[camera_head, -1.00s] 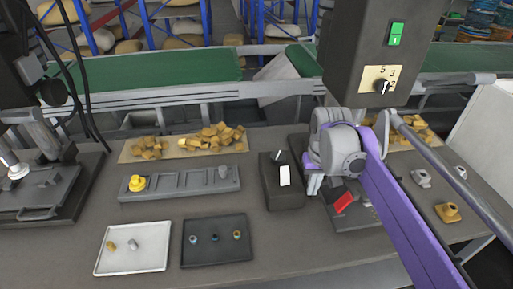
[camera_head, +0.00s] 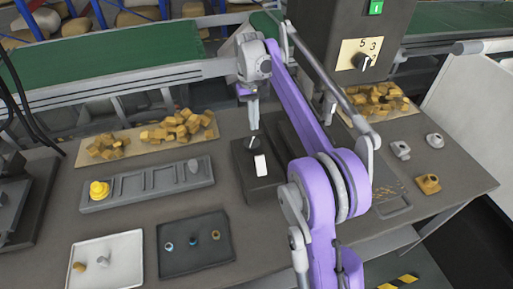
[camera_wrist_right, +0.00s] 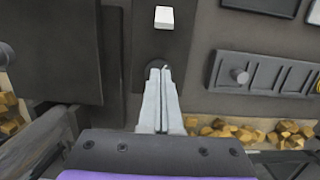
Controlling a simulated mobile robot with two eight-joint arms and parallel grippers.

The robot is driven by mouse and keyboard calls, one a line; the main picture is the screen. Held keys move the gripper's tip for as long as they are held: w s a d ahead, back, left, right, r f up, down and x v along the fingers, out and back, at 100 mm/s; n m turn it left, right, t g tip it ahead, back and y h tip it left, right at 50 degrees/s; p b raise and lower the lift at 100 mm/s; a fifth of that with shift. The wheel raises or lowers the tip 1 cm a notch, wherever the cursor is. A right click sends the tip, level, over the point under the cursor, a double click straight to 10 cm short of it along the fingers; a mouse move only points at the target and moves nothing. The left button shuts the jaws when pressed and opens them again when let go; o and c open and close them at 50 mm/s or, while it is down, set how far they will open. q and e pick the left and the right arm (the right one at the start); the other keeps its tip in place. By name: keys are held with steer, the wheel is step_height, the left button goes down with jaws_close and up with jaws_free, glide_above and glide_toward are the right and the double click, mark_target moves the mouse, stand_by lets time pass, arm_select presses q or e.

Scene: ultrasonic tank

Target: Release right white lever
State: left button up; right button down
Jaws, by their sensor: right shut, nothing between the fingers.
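A small white lever (camera_head: 260,165) sits on the front part of a dark control box (camera_head: 262,185) in the middle of the table. It shows as a white block in the right wrist view (camera_wrist_right: 163,16). A dark round knob (camera_head: 252,143) is behind it on the same box. My right gripper (camera_head: 254,122) is shut and empty, pointing down over the knob end of the box. In the right wrist view its closed fingertips (camera_wrist_right: 160,68) overlap the knob, apart from the white lever; I cannot tell whether they touch the knob. My left gripper is not in view.
A grey slotted tray (camera_head: 148,193) with a yellow part, a white tray (camera_head: 106,270) and a dark tray (camera_head: 195,262) lie to the left. A machine box with a dial (camera_head: 362,60) stands at the right. My right arm hides part of the table.

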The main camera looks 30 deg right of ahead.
mark_target(255, 146)
steer(key=f, duration=0.3)
steer(key=s+f, duration=0.1)
steer(key=f, duration=0.2)
steer(key=f+b, duration=0.1)
steer(key=f, duration=0.2)
steer(key=shift+s+a+f, duration=0.15)
steer(key=shift+f, duration=0.2)
steer(key=s, duration=0.1)
steer(key=r, duration=0.1)
steer(key=s, duration=0.1)
steer(key=shift+s+a+r, duration=0.15)
steer(key=shift+s+a, duration=0.15)
steer(key=shift+s+a+r+p, duration=0.15)
steer(key=shift+s+p, duration=0.15)
steer(key=shift+s, duration=0.15)
